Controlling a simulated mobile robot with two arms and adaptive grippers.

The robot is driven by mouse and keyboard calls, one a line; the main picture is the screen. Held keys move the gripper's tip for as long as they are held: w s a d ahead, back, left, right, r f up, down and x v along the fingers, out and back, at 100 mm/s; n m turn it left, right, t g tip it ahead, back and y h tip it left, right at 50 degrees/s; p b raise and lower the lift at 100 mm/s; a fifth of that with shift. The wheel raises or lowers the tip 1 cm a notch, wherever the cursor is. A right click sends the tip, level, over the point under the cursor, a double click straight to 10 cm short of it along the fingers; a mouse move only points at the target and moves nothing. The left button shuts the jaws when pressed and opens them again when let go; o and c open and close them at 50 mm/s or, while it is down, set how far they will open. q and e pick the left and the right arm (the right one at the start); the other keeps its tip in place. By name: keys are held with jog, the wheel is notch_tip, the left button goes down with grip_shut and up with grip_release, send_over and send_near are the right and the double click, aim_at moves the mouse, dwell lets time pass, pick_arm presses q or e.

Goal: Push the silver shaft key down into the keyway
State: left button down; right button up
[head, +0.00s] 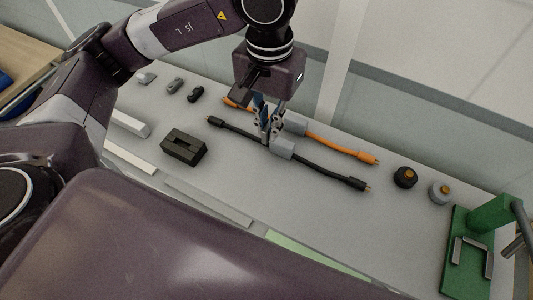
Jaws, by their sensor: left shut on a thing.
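My left gripper (267,136) points down over the bench, shut at the black cable (325,175), just left of the grey block (282,149) on that cable. Its fingers hide the part of the cable between them. A dark block with a slot in its top (183,148) sits on the bench to the left of the gripper, apart from it. I cannot make out a silver shaft key for certain. A small light grey piece (146,78) lies at the far left of the bench, too small to identify. My right gripper is not in view.
An orange cable (340,148) with a grey block (296,122) runs behind the black one. Small grey (175,86) and black (195,94) pieces lie far left. Black (405,177) and grey (440,192) round parts and a green fixture (465,265) stand right.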

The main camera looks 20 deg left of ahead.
pick_arm(q)
jog(key=p, duration=0.2)
send_over(269, 167)
notch_tip(269, 167, down, 8)
jog(key=shift+a, duration=0.1)
jog(key=shift+f, duration=0.7)
notch_tip(269, 167, down, 4)
jog(key=shift+r+p, duration=0.2)
jog(key=shift+p, duration=0.3)
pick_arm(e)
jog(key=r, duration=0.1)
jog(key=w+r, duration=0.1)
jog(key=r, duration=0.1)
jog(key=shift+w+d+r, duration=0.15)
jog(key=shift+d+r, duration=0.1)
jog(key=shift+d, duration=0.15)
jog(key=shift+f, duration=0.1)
pick_arm(q)
jog(key=shift+f, duration=0.15)
jog(key=c, duration=2)
grip_release()
jog(key=shift+c, duration=0.2)
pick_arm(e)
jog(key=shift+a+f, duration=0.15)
